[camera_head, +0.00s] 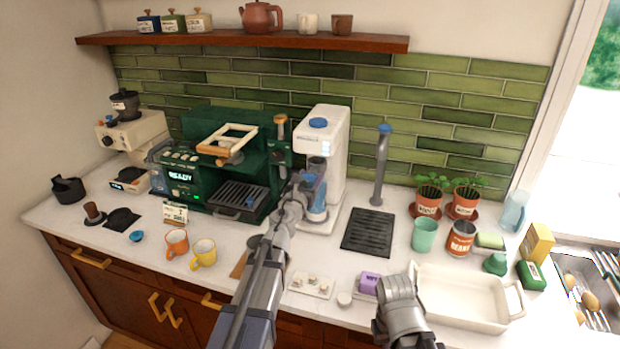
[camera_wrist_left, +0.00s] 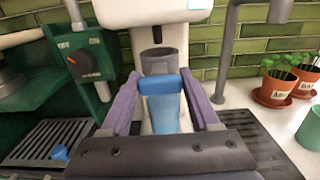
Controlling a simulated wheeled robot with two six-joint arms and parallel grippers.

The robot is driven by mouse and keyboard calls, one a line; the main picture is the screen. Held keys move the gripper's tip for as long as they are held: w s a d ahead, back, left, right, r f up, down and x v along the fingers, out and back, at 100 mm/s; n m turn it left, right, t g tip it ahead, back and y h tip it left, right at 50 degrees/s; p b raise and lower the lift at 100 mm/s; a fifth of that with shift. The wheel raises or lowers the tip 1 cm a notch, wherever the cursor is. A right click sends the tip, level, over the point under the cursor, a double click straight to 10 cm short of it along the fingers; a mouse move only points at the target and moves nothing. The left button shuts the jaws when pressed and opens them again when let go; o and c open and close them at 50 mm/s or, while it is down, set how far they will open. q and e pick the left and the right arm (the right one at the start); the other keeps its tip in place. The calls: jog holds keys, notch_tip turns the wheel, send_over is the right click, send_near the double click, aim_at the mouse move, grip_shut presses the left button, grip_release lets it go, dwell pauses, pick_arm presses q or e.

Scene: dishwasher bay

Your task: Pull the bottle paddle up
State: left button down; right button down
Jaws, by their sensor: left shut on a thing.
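The white carbonator (camera_head: 328,140) stands right of the green espresso machine, with a blue cap on top. My left gripper (camera_head: 307,189) is in front of it. In the left wrist view, my left gripper's two purple fingers (camera_wrist_left: 163,98) sit on either side of the bottle paddle, a blue bar (camera_wrist_left: 163,83), and are shut on it. A translucent blue bottle-like body (camera_wrist_left: 170,115) shows below the bar, and a grey cylinder (camera_wrist_left: 159,62) shows just above it. My wrist hides part of the lower machine. My right arm shows at the lower middle; its fingers do not show.
The green espresso machine (camera_head: 215,150) stands close on the left. A grey faucet (camera_head: 381,165) and dark drain grate (camera_head: 368,232) are on the right. An orange mug (camera_head: 176,244), a yellow mug (camera_head: 203,254) and a cream baking dish (camera_head: 468,297) stand nearer the front.

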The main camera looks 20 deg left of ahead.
aim_at(310, 174)
pick_arm(q)
notch_tip(310, 174, up, 4)
jog(key=p, duration=0.4)
jog(key=shift+r+p, duration=0.25)
jog(key=shift+p, duration=0.05)
jog(key=shift+w+f, duration=0.1)
jog(key=shift+c, duration=0.6)
grip_release()
jog(key=shift+s, duration=0.2)
jog(key=s, duration=0.7)
jog(key=shift+s+a, duration=0.15)
jog(key=shift+s, duration=0.15)
